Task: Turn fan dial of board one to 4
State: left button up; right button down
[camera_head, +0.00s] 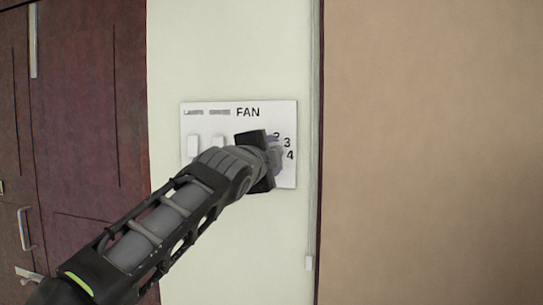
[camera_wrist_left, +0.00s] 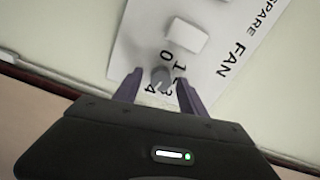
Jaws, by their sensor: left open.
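The white switch board (camera_head: 288,110) is on the pale wall, with the word FAN at its top. The numbers 2, 3 and 4 show at its right side in the head view. The grey fan dial (camera_wrist_left: 160,76) shows in the left wrist view, with 0 and 1 beside it and 3 and 4 near it. I cannot tell which number it points to. My left gripper (camera_head: 274,154) is at the board and hides the dial in the head view. In the wrist view its open purple fingers (camera_wrist_left: 159,80) stand on either side of the dial, with visible gaps. My right gripper is out of view.
A white rocker switch (camera_head: 193,146) and a second one (camera_head: 218,142) sit left of the dial on the board. A vertical trim strip (camera_head: 317,220) runs right of the board, beside a tan panel (camera_head: 430,150). Dark red cabinet doors (camera_head: 80,130) stand at left.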

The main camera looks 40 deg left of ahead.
pick_arm(q)
jog(key=b+v, duration=0.3)
jog(key=v, duration=0.4)
jog(key=shift+s+d, duration=0.15)
jog(key=shift+s, duration=0.25)
dwell(0.3)
